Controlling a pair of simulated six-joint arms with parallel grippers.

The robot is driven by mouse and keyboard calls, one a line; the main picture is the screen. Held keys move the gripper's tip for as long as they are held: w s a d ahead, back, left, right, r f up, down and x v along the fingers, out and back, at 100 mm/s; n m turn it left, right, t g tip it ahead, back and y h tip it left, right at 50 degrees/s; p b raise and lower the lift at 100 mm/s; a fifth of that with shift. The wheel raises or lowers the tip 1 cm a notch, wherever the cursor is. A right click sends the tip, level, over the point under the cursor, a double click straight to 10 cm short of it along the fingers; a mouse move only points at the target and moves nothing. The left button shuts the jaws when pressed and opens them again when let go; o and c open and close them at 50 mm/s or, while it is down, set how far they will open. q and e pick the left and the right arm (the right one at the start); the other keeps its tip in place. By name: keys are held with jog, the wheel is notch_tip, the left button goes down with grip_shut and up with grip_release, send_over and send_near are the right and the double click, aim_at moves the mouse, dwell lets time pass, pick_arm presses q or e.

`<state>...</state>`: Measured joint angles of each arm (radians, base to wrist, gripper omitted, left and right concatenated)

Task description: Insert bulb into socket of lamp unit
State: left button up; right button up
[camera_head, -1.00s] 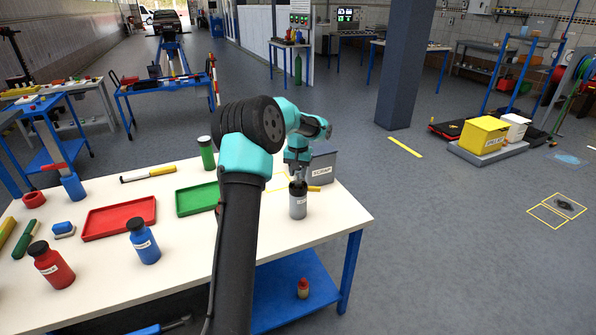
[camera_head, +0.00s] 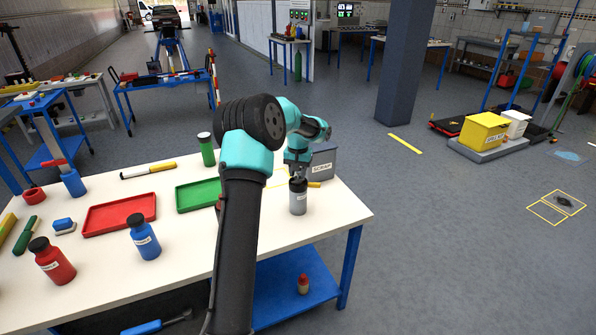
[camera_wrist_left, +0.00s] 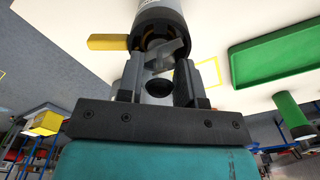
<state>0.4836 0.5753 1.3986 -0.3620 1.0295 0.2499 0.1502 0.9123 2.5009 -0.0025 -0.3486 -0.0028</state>
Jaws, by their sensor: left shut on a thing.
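A grey cylinder with a black top and a white label (camera_head: 298,199) stands upright near the table's right edge; it may be the lamp unit. My left gripper (camera_head: 298,168) points down just above its top. In the left wrist view, the cylinder's black rim (camera_wrist_left: 160,30) surrounds an opening, and my left gripper (camera_wrist_left: 160,80) is in front of it, shut on a small grey piece (camera_wrist_left: 160,62), probably the bulb. The piece's far end is at or inside the rim; how deep it sits cannot be told. My right gripper is not in view.
A grey labelled box (camera_head: 322,164) stands behind the cylinder, with a yellow piece (camera_wrist_left: 107,42) close by. A green tray (camera_head: 196,196) and red tray (camera_head: 120,214) lie to the left. Blue (camera_head: 144,240) and red (camera_head: 54,262) bottles stand farther left.

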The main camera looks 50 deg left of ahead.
pick_arm(q)
jog(key=shift+f, duration=0.3)
jog(key=o, duration=1)
notch_tip(320, 180, up, 17)
jog(key=shift+r, duration=0.2)
dwell(0.8)
